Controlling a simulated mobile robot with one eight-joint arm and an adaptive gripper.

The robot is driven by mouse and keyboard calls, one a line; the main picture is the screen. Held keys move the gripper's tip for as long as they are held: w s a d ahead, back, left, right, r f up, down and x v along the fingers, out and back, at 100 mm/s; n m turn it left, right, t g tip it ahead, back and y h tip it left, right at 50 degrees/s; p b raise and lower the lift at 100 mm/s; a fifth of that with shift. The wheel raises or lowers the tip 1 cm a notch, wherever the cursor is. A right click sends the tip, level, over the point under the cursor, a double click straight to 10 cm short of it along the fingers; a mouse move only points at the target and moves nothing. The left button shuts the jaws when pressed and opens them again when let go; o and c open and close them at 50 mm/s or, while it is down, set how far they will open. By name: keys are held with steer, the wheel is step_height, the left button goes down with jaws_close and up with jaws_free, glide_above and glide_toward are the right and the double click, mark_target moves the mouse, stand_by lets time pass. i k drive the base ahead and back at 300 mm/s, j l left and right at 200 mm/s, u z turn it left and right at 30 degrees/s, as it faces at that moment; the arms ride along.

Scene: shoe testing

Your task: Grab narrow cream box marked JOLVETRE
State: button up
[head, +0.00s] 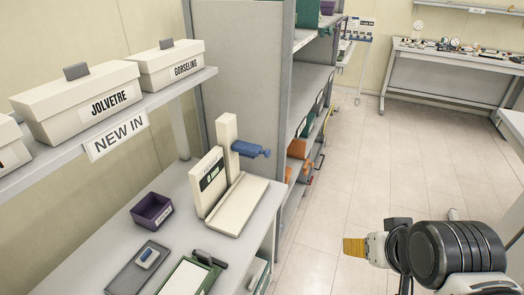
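The cream box labelled JOLVETRE (80,108) sits on the upper shelf at the left of the head view. It is long and narrow, with a lid and a grey block-like handle on top. My gripper (355,247) is at the lower right, over the floor and far to the right of the box. Its yellowish fingertip points left and nothing shows in it. The fingers overlap from this side, so their opening cannot be judged.
A cream GORSELING box (172,66) stands right of it; another box is cut off at the left edge. The shelf (160,97) bears a NEW IN sign. Below, a bench (112,240) holds a testing device (232,200), a purple bin (151,211) and trays. Floor is open centre-right.

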mark_target(55, 112)
steer(key=u, duration=1.65)
